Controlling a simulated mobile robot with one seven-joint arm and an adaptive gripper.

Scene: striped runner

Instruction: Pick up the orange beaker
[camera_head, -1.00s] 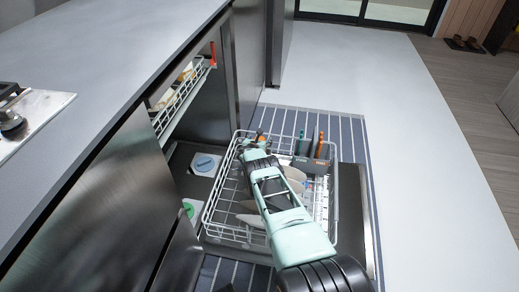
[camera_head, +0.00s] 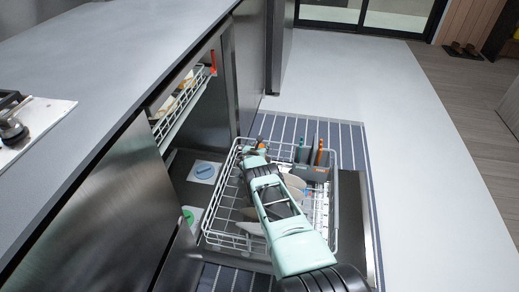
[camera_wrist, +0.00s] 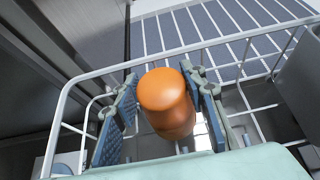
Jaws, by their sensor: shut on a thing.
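The orange beaker (camera_wrist: 165,102) is between the two blue textured finger pads of my gripper (camera_wrist: 168,105) in the wrist view. My gripper is shut on it. Its smooth rounded orange end faces the wrist camera; its far end is hidden. In the head view my gripper (camera_head: 257,149) is at the far left corner of the white wire dish rack, with a small bit of orange showing beside it. I cannot tell whether the beaker touches the rack.
The pulled-out lower dish rack (camera_head: 212,222) holds pale plates and a grey cutlery basket (camera_head: 311,172) with upright utensils. An upper rack (camera_head: 178,107) sits inside the dishwasher at left. The grey counter (camera_head: 110,50) runs along the left. A striped runner (camera_head: 350,150) lies below.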

